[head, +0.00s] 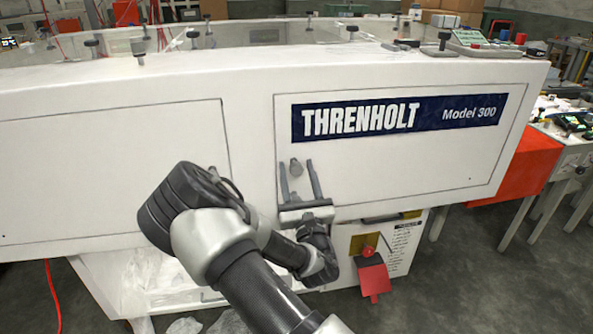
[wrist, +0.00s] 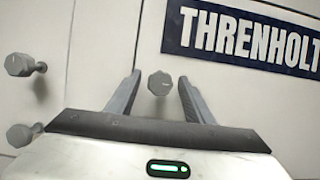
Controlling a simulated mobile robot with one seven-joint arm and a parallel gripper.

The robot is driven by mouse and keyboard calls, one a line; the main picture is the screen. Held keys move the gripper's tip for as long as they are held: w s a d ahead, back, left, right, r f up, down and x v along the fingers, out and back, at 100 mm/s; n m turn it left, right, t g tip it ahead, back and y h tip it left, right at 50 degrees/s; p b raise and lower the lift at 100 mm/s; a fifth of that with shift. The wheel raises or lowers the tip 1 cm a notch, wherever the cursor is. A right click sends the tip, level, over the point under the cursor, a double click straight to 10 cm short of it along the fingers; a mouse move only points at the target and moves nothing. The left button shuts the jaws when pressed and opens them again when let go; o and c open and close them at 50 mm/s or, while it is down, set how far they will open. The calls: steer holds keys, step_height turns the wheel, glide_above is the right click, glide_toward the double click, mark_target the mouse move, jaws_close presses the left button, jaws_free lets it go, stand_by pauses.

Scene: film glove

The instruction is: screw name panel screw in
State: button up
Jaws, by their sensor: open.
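The name panel (head: 400,180) is a pale plate with a dark blue THRENHOLT Model 300 label (head: 395,118) on the white machine front. A grey knob-headed screw (head: 296,167) stands at the panel's left side, below and left of the label. My gripper (head: 297,163) is open, with one finger on each side of this screw. In the wrist view, the screw head (wrist: 160,83) lies between my gripper's fingertips (wrist: 159,77), with visible gaps on both sides. How far its shank is screwed in cannot be told.
In the wrist view, two similar screws, one upper (wrist: 22,65) and one lower (wrist: 22,134), stick out at the left. A red flap and knob (head: 370,270) sit below the panel. A red bin (head: 515,170) and a workbench (head: 570,120) stand at the right.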

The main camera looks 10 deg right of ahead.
steer(key=shift+w+r, duration=0.15)
steer(key=shift+w, duration=0.25)
steer(key=shift+c, duration=0.5)
steer(key=c, duration=1)
steer(key=shift+o, duration=0.2)
